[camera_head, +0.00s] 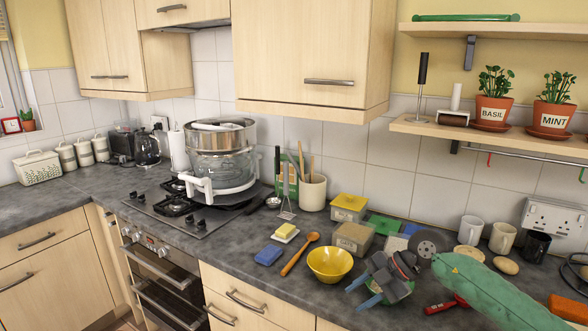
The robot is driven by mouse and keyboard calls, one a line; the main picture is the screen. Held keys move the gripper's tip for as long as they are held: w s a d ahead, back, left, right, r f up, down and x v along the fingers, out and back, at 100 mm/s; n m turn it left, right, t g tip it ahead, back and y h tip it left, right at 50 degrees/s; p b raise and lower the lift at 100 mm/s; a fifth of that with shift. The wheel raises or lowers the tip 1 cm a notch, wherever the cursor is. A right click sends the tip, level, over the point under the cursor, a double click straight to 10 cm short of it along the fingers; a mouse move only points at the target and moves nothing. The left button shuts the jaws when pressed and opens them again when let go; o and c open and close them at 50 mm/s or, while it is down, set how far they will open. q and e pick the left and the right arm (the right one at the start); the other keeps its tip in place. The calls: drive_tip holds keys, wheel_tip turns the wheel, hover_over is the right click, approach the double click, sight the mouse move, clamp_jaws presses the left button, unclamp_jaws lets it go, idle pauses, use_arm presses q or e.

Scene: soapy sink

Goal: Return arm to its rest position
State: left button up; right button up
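My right gripper (354,298) is over the counter at the lower right, just right of the yellow bowl (330,264). Its two blue fingers point left and downward and stand apart. I see nothing between the fingertips. It looks close to the bowl, but I cannot tell its height above the counter. My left gripper and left arm are not in view.
The counter holds a wooden spoon (300,254), a blue sponge (268,255), food boxes (349,207), mugs (503,237) and a red-handled tool (445,305). A hob (190,220) with a steamer (220,160) is left. Wall shelves (490,138) overhang the right side.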

drive_tip(key=s+a+r+m+t+y, duration=0.45)
drive_tip(key=a+r+t+y, duration=0.35)
drive_tip(key=a+t+y, duration=0.25)
drive_tip(key=s+d+f+m+t+h, duration=0.3)
drive_tip(key=d+f+m+t+h, duration=0.3)
drive_tip(key=d+f+m+h, duration=1.05)
drive_tip(key=s+a+f+m+g+h, duration=0.1)
drive_tip(key=s+f+g+h, duration=0.1)
drive_tip(key=s+f+g, duration=0.8)
drive_tip(key=s+f+m+g+h, duration=0.1)
drive_tip(key=s+f+m+g, duration=0.15)
drive_tip(key=s+f, duration=0.85)
drive_tip(key=s+a+f+g, duration=0.1)
drive_tip(key=s+a+f, duration=0.1)
drive_tip(key=f, duration=0.9)
drive_tip(key=s+a+f+g, duration=0.1)
drive_tip(key=s+a+f, duration=0.2)
drive_tip(key=f, duration=0.9)
drive_tip(key=shift+s+n+g, duration=0.4)
drive_tip(key=shift+s+n, duration=0.05)
drive_tip(key=shift+s, duration=0.2)
